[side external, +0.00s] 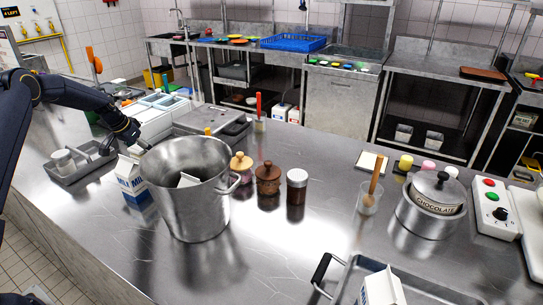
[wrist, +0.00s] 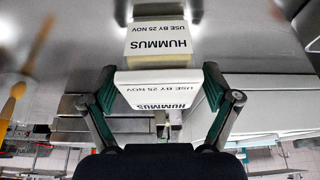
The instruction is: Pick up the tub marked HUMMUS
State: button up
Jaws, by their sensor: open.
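In the wrist view a white tub marked HUMMUS (wrist: 160,88), with USE BY 25 NOV, lies between the fingertips of my gripper (wrist: 158,90). Its print is upside down in the picture. My gripper is open, one teal-padded finger on each side; I cannot tell whether they touch the tub. A second white HUMMUS-marked tub (wrist: 158,42) shows above it in the picture, beyond the fingertips. In the side external view my gripper (side external: 124,142) is at the left, behind the large pot and above the milk carton. I cannot make out the HUMMUS tubs there.
A large steel pot (side external: 190,215) and a milk carton (side external: 130,185) stand near my gripper. A grey tray (side external: 72,178) with white containers lies to the left. Jars (side external: 297,188) stand right of the pot. The steel counter in front of them is clear.

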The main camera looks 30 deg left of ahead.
jog(key=shift+w+f, duration=0.15)
jog(key=shift+f, duration=0.15)
jog(key=c, duration=1.3)
jog(key=shift+r, duration=0.1)
jog(key=shift+c, duration=0.2)
